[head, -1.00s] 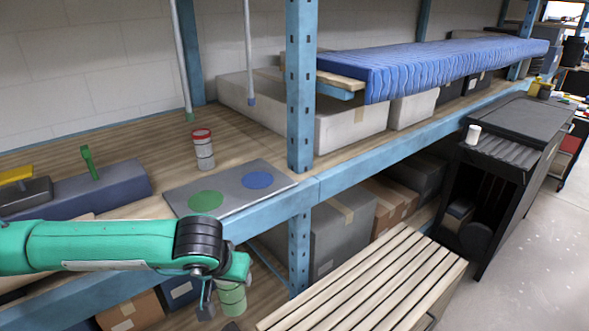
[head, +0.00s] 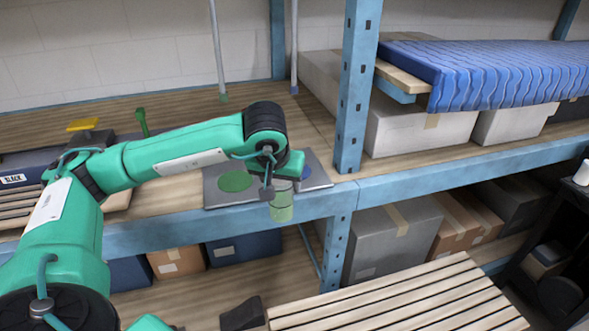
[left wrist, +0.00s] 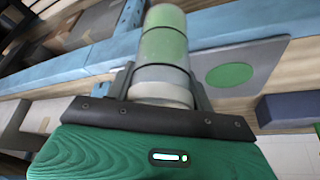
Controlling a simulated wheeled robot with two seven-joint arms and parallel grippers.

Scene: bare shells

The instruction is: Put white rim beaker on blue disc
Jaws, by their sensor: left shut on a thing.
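My left gripper (head: 281,187) is shut on a greenish, see-through beaker (head: 281,208) with a pale rim band. In the left wrist view, the beaker (left wrist: 164,45) sits between the fingers (left wrist: 162,80), its whitish band close to the palm. In the head view it overlaps the shelf's front edge; its height above the shelf is hard to tell. My right gripper is not in view.
A blue upright post (head: 355,90) stands right of the plate. Thin poles (head: 217,50) hang behind. A box with a yellow handle (head: 83,124) and a green handle (head: 142,122) are at the left. A slatted bench (head: 400,298) stands below the shelf.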

